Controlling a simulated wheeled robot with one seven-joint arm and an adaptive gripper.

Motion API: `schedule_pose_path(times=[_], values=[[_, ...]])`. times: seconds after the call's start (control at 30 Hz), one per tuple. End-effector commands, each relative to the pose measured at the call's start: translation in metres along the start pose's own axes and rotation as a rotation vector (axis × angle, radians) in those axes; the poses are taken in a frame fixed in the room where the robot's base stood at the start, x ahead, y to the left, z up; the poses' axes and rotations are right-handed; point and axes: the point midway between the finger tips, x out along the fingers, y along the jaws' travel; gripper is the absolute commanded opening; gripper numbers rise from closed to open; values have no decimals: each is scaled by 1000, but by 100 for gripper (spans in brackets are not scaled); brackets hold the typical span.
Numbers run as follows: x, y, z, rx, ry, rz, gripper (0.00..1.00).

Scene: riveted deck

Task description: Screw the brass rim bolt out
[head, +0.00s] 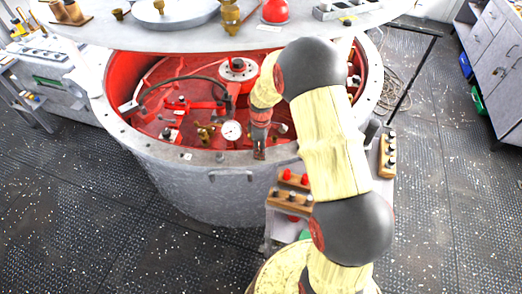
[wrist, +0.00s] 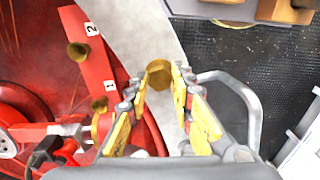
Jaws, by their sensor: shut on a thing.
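My gripper (head: 259,153) points down at the near inner edge of the round grey tank's rim (head: 190,155). In the wrist view my gripper (wrist: 160,85) has its yellow-padded fingers closed around the brass rim bolt (wrist: 158,72). The bolt's hexagonal head shows between the fingertips, over the grey rim (wrist: 150,30). Whether its shank is still in the rim is hidden. In the head view the bolt cannot be made out behind the fingers.
Inside the red tank are a white gauge (head: 232,131), a black hose (head: 185,80) and brass fittings (head: 205,133). Labels 1 (wrist: 109,85) and 2 (wrist: 91,29) sit near brass pieces. A grey handle (wrist: 245,100) curves beside the gripper. A wooden bolt rack (head: 290,199) stands outside.

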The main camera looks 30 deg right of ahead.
Motion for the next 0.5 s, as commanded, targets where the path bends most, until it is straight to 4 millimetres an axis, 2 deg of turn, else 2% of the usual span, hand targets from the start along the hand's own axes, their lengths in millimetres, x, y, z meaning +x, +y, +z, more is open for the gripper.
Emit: schedule_pose_path(times=[0.27, 0.3, 0.5], values=[[1, 0, 0, 0, -1, -1, 0], [1, -1, 0, 0, -1, -1, 24], [1, 0, 0, 0, -1, -1, 35]])
